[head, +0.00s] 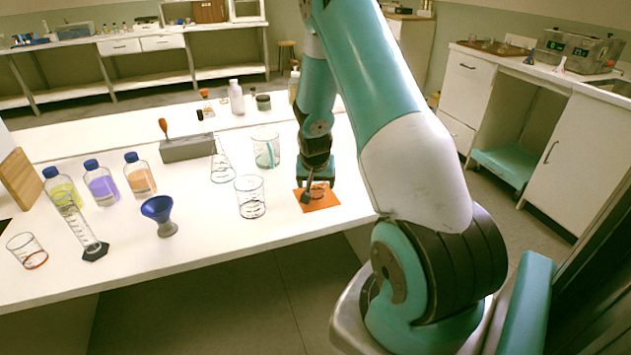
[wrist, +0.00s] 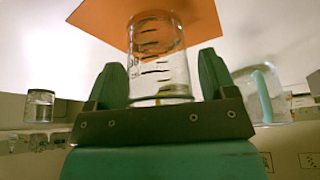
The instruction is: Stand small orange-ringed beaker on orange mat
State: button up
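The orange mat (head: 327,204) lies on the white table near its front right part; in the wrist view it fills the top (wrist: 95,22). A small clear beaker (wrist: 158,60) with dark graduation marks is upright over the mat, its base appearing to rest on it. Its ring looks dark to orange and is hard to tell against the mat. My gripper (head: 318,182) is low over the mat, with its fingers (wrist: 162,85) on either side of the beaker. A gap shows beside the right finger, so it looks open. In the head view the gripper partly hides this beaker.
A red-ringed beaker (head: 27,251) stands at the far left. A black-ringed beaker (head: 250,197) is left of the mat, with a larger teal-marked beaker (head: 266,148) behind. A flask (head: 221,166), blue funnel (head: 160,213), cylinder (head: 78,225) and capped bottles (head: 102,186) stand further left.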

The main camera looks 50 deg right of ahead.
jog(key=shift+r, duration=0.25)
jog(key=v, duration=1.2)
jog(key=a+r+n+y, duration=0.2)
jog(key=a+r+n, duration=0.2)
jog(key=a, duration=0.7)
jog(key=a+r+n+y, duration=0.2)
jog(key=a+r+n, duration=0.1)
jog(key=a, duration=0.7)
jog(key=s+a+r+n+g+y, duration=0.1)
jog(key=s+a+r+n+y, duration=0.1)
jog(key=s+a+n, duration=0.3)
jog(key=s+a+r+n+g+y, duration=0.1)
jog(key=s+a+r+n, duration=0.3)
jog(key=s+a, duration=0.8)
jog(key=shift+s+a+r+n+g+y, duration=0.25)
jog(key=shift+s+n+g+y, duration=0.2)
jog(key=shift+n, duration=0.55)
jog(key=shift+d, duration=0.1)
